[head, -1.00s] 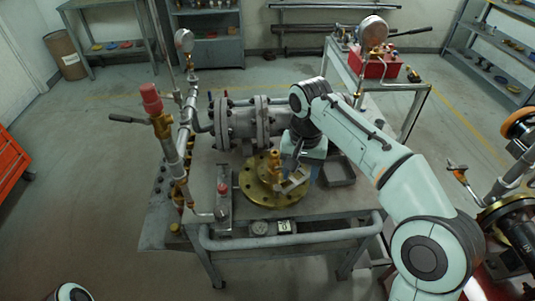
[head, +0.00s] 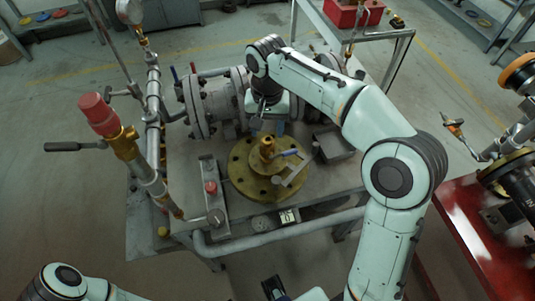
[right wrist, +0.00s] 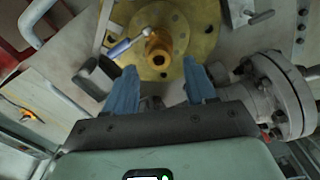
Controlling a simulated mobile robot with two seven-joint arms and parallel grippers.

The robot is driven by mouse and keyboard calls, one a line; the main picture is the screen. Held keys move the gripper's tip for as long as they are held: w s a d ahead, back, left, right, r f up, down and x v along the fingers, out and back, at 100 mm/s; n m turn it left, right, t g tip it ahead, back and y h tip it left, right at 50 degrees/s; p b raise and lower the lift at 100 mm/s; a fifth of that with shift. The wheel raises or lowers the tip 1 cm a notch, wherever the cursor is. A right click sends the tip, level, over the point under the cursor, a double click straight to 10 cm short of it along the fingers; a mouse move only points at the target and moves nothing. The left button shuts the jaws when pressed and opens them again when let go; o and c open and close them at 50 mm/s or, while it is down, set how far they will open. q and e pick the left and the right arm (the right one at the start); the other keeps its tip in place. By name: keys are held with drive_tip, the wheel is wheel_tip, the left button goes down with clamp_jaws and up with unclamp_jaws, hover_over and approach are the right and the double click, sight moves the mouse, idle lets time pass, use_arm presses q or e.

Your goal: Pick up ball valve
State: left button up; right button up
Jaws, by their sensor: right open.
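The ball valve (head: 267,149) is a small brass body with a blue lever handle. It stands upright on a round brass flange plate (head: 246,187) on the workbench. In the right wrist view the ball valve (right wrist: 158,48) shows just beyond the fingertips, with its lever (right wrist: 122,46) pointing left. My right gripper (head: 268,128) hangs behind the valve in the head view. In the right wrist view the right gripper (right wrist: 160,78) is open with its two blue fingers apart and nothing between them.
A large grey flanged pipe valve (head: 213,103) lies behind the brass plate. A pipe with a red-capped fitting (head: 98,114) rises at the left. A block with a red knob (head: 211,188) stands left of the plate.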

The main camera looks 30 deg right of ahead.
sight(268, 142)
drive_tip(key=shift+w+f, duration=0.1)
drive_tip(key=shift+f, duration=0.65)
wheel_tip(268, 142, down, 5)
drive_tip(key=shift+f+b, duration=0.1)
drive_tip(key=shift+b, duration=0.45)
drive_tip(key=shift+c, duration=0.4)
clamp_jaws()
